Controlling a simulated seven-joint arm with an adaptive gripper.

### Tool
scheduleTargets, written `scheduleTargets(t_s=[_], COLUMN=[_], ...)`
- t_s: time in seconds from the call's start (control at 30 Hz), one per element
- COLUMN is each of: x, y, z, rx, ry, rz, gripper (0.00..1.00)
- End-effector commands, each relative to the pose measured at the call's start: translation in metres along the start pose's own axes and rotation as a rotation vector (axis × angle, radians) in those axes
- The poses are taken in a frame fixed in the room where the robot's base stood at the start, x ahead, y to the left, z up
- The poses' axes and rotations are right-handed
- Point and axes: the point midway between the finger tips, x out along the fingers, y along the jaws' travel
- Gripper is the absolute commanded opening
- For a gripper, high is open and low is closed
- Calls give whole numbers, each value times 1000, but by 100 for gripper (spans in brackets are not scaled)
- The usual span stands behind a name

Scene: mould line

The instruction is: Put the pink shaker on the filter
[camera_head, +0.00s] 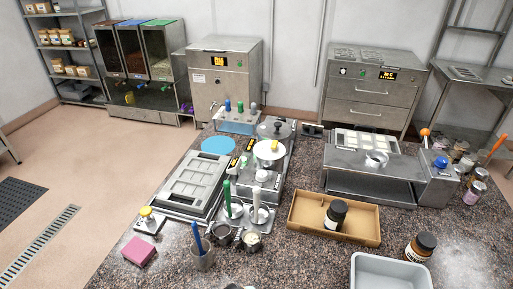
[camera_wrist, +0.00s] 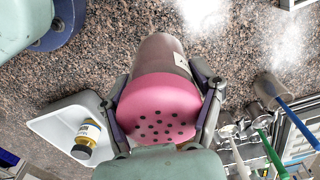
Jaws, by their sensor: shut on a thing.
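The pink shaker has a metal body and a pink round lid with several dark holes. In the wrist view, the pink shaker (camera_wrist: 160,92) sits between the fingers of my gripper (camera_wrist: 163,82), which is shut on it. Its pierced lid faces the camera, and the granite worktop shows behind it. I cannot make out the shaker or my gripper in the head view. I cannot tell for sure which thing is the filter. Small round metal cups (camera_head: 221,233) stand at the front of the worktop, and a white round disc (camera_head: 268,150) sits farther back.
A blue pen stands in a grey cup (camera_head: 203,260); a pink block (camera_head: 139,252) lies left of it. A brown tray (camera_head: 306,236) holds a dark jar (camera_head: 335,214). Another jar (camera_head: 420,246) stands near a grey bin (camera_head: 357,268). White patches (camera_wrist: 285,45) show on the worktop.

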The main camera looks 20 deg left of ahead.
Motion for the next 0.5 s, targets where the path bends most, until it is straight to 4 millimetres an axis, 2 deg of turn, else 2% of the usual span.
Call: scheduleTargets(t_s=[0.1, 0.23, 0.4, 0.5], x=[-15, -34, -54, -58], y=[-18, -56, -106, -123], z=[-3, 8, 47, 69], rx=[6, -49, -177, -247], ry=[3, 3, 0, 0], rz=[-7, -7, -5, -4], gripper=[23, 23, 23, 23])
